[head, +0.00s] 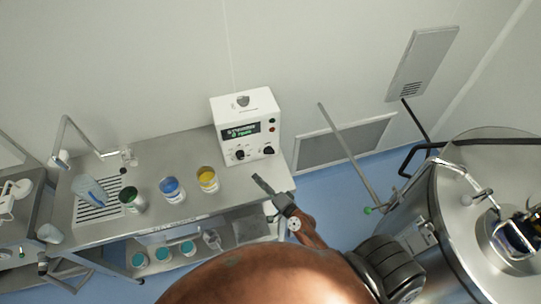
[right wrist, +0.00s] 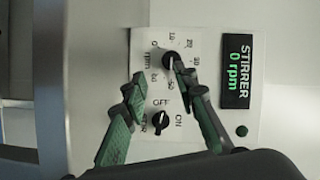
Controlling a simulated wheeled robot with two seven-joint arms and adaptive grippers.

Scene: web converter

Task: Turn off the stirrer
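The stirrer control box (head: 246,125) is white and stands at the right end of the steel table, with a lit display and two black knobs. In the right wrist view its display (right wrist: 236,72) reads "STIRRER 0 rpm". The speed knob (right wrist: 169,61) sits above the OFF/ON knob (right wrist: 158,121) in that view; I cannot tell surely which word the latter points at. My right gripper (head: 260,182) is in front of the box's face. In the wrist view its fingers (right wrist: 160,78) are apart, with nothing between them held. My left gripper is not in view.
Yellow (head: 207,180), blue (head: 172,188) and green (head: 131,199) containers stand on the steel table (head: 150,160) left of the box. A large steel vessel (head: 480,220) stands at the right. Several jars are on the lower shelf.

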